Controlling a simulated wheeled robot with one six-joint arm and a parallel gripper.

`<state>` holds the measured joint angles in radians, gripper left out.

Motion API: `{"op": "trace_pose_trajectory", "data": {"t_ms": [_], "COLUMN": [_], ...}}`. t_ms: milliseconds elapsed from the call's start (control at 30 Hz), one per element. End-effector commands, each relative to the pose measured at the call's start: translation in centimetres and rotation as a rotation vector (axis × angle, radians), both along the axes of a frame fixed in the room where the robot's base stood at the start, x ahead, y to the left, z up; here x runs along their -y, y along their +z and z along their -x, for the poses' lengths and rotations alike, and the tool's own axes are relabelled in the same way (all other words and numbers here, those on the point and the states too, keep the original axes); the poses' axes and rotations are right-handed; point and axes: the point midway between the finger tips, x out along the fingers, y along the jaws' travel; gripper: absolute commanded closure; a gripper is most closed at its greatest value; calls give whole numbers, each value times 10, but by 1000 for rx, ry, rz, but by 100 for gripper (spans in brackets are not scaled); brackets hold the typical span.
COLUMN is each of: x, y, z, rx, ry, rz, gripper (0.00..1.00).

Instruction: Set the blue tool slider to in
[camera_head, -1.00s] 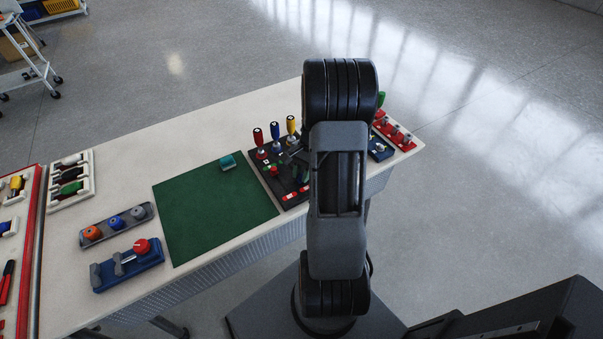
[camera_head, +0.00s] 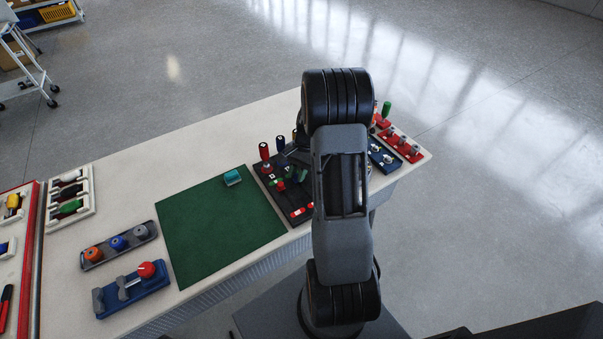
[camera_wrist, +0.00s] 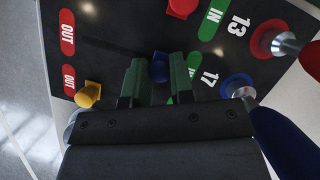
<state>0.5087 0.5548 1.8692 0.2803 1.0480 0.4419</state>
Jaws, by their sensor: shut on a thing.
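The blue tool slider (camera_wrist: 159,69) shows as a small blue knob on the black panel (camera_wrist: 115,35) in the wrist view. It lies between the two green-sided fingers of my gripper (camera_wrist: 157,78), which is shut on it. It sits between the red OUT label (camera_wrist: 70,80) at left and the green IN label (camera_wrist: 190,70) at right, partly hidden by the fingers. A yellow slider (camera_wrist: 89,95) is near the OUT side. A red slider (camera_wrist: 182,8) is near the upper IN label (camera_wrist: 212,20). In the head view my arm hides the gripper.
Tools with red (camera_head: 265,152) and blue (camera_head: 281,145) handles stand upright at the panel's back edge. A blue handle (camera_wrist: 285,140) is close to my gripper's right side in the wrist view. A green mat (camera_head: 220,225) left of the panel is mostly clear.

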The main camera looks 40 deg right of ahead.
Motion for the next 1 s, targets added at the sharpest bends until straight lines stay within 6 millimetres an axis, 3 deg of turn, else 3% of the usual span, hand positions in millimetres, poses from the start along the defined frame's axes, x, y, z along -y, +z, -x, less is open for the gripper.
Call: {"op": "trace_pose_trajectory", "data": {"t_ms": [233, 267, 533, 833, 1000], "x": [3, 3, 6, 8, 16], "y": [2, 2, 2, 5, 26], "z": [-4, -4, -2, -1, -4], "rx": [18, 19, 14, 11, 13], "ry": [-16, -17, -23, -23, -23], "rz": [0, 0, -2, -2, -1], "gripper": [100, 77, 52, 52, 52]}}
